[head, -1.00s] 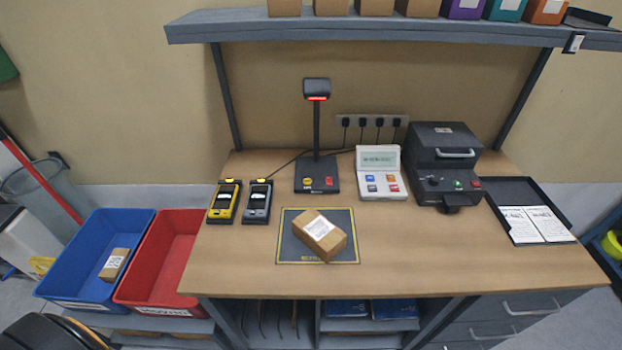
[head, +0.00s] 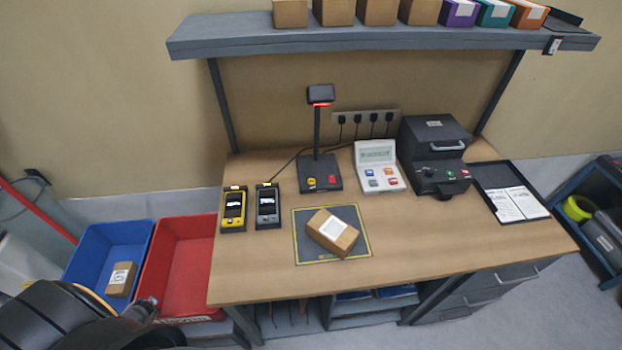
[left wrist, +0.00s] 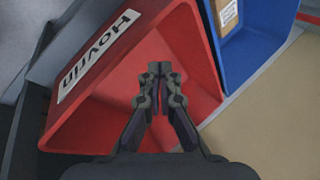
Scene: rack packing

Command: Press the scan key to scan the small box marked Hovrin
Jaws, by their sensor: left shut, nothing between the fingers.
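A small cardboard box (head: 333,232) with a white label lies turned on the yellow-edged grey mat (head: 303,248); its print is too small to read. Behind it stands a scanner (head: 321,95) on a post, its base (head: 317,173) carrying a yellow key (head: 311,182) and a red key (head: 332,179). Their markings are unreadable. My left gripper (head: 152,304) is low at the left, by the red bin (head: 180,260), well away from the keys. In the left wrist view the gripper (left wrist: 160,70) is shut and empty over the red bin, whose label (left wrist: 97,55) reads Hovrin. My right gripper is not in view.
A blue bin (head: 105,240) holding a box (head: 121,279) adjoins the red bin. Yellow (head: 234,208) and grey (head: 268,205) handhelds, a keypad device (head: 379,166), a dark machine (head: 434,155) and a tray (head: 511,190) stand on the table. A shelf (head: 380,39) hangs above.

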